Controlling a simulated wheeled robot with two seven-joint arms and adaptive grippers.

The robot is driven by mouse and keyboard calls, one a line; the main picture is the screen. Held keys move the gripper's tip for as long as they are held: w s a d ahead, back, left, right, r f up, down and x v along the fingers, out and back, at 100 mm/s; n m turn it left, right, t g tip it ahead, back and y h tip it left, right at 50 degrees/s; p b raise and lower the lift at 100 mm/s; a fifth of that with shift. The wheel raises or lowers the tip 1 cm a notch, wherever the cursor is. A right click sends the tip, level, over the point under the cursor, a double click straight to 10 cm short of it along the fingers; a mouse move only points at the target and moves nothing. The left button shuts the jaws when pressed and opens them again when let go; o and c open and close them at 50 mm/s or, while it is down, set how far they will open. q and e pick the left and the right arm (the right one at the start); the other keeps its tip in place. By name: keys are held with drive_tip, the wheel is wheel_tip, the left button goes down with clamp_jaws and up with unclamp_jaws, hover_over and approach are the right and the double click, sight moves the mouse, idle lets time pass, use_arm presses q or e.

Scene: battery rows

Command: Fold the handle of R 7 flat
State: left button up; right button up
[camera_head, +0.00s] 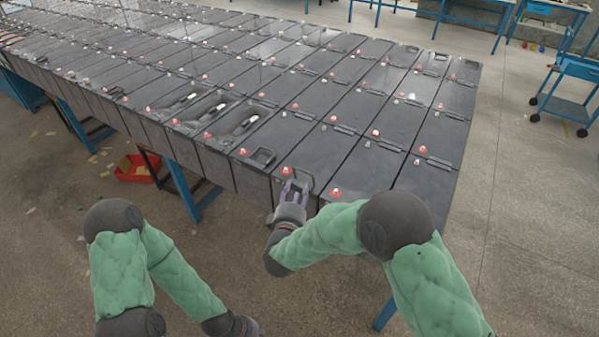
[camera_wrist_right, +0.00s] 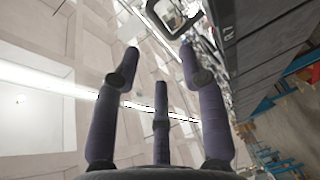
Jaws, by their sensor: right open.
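The black handle (camera_head: 299,174) at the near end of a dark battery (camera_head: 306,154) stands up from its top. The handle also shows as a dark loop at the top of the right wrist view (camera_wrist_right: 172,14). My right gripper (camera_head: 294,186) is open and empty, close in front of this handle; contact cannot be told. Its fingers (camera_wrist_right: 160,68) point toward the loop in the wrist view. My left gripper (camera_head: 250,328) is low at the bottom edge, away from the batteries, its fingers mostly cut off.
Rows of dark batteries with red and white terminal caps fill the bench. A red bin (camera_head: 135,168) is on the floor under the bench. A blue trolley (camera_head: 565,95) stands at right.

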sight(301, 170)
drive_tip(key=b+x, duration=0.1)
drive_tip(key=x, duration=0.8)
drive_tip(key=shift+w+d+f+b, duration=0.1)
drive_tip(key=shift+w+d+b, duration=0.1)
drive_tip(key=shift+w+b, duration=0.15)
drive_tip(key=shift+w, duration=0.45)
drive_tip(key=shift+d, duration=0.1)
clamp_jaws()
